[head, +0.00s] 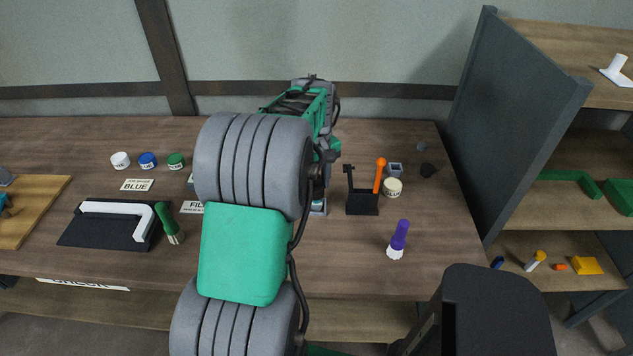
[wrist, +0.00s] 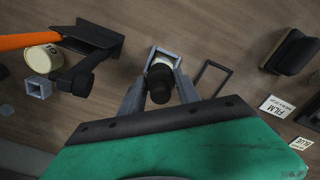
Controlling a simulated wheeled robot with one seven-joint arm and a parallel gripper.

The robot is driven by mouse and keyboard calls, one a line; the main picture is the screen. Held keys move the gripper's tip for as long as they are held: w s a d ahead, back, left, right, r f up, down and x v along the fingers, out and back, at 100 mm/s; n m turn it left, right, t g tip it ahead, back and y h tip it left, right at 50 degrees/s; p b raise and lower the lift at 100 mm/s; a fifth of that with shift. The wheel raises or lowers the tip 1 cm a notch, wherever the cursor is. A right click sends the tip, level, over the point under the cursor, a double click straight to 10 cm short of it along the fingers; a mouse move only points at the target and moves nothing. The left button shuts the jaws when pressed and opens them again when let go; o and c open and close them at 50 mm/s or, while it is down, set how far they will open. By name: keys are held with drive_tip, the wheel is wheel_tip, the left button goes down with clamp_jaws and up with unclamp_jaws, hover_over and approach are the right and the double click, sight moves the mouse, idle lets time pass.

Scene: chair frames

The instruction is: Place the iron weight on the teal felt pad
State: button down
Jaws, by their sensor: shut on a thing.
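In the wrist view my gripper (wrist: 160,92) is shut on a dark, rounded piece, which I take to be the iron weight (wrist: 160,78). Its lower part is hard to make out. Just beyond it is a small grey square frame or box (wrist: 153,58) with something pale inside. I cannot tell whether the weight touches it. In the head view my arm covers the gripper and the weight. I see no teal felt pad clearly in either view; my arm hides part of the table.
On the table (head: 340,265) stand a black stand (head: 362,203) with an orange-handled tool, a glue jar (head: 392,188), a purple-handled brush (head: 398,240), and a black mat (head: 75,236) with a white handle. An empty dark rectangular frame (wrist: 212,78) lies right of my gripper. Shelves (head: 565,200) stand right.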

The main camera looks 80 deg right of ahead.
drive_tip(key=shift+f, duration=0.1)
drive_tip(key=c, duration=0.9)
unclamp_jaws()
